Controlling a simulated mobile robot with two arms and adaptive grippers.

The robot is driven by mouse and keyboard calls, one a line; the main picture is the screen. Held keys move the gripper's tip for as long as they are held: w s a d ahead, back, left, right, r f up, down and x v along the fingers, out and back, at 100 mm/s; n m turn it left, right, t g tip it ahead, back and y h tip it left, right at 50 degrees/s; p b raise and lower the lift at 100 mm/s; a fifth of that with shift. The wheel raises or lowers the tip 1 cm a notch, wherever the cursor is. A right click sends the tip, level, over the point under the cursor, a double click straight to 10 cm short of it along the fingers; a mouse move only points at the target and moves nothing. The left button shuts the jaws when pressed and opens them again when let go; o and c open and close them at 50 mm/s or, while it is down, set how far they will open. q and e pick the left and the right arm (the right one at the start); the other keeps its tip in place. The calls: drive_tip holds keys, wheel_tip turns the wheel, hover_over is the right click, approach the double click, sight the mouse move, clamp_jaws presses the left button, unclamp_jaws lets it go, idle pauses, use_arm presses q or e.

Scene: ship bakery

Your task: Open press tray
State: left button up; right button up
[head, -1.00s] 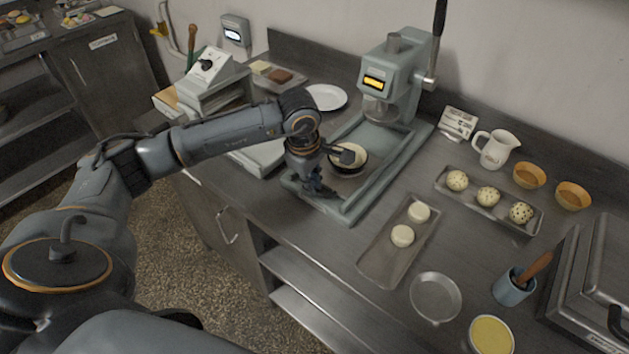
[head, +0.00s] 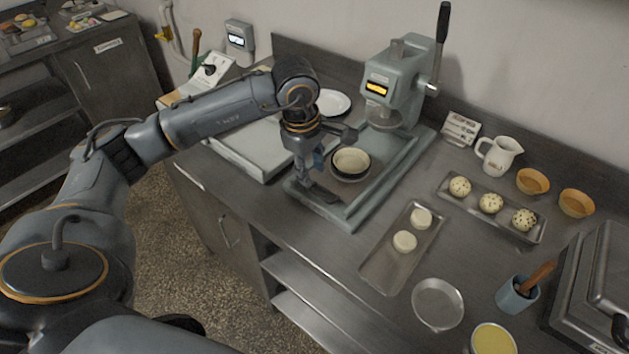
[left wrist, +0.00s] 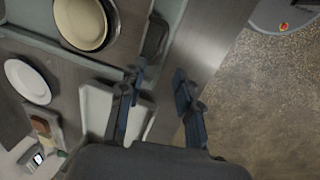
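The grey-green press (head: 393,85) stands on the counter with its lever upright. Its long base (head: 385,182) runs toward the counter's front edge. A round dark-rimmed pan with a cream inside (head: 350,162) sits on the front part of the base, in front of the press head rather than beneath it; it also shows in the left wrist view (left wrist: 82,22). A dark flat handle-like piece (head: 322,194) lies at the base's front end. My left gripper (head: 312,180) is above that front end. Its fingers (left wrist: 157,78) are apart with nothing between them. My right gripper is out of view.
A tray with two dough pieces (head: 377,270) lies right of the press base. A spotted-bun tray (head: 448,207), a white jug (head: 498,155) and bowls stand farther right. A scale-like white box (head: 232,150) and a plate (head: 333,103) are left.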

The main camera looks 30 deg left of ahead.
use_arm(q)
drive_tip(key=r, duration=0.2)
drive_tip(key=s+r, duration=0.1)
drive_tip(key=r, duration=0.1)
drive_tip(key=shift+r, duration=0.4)
drive_tip(key=shift+f, duration=0.1)
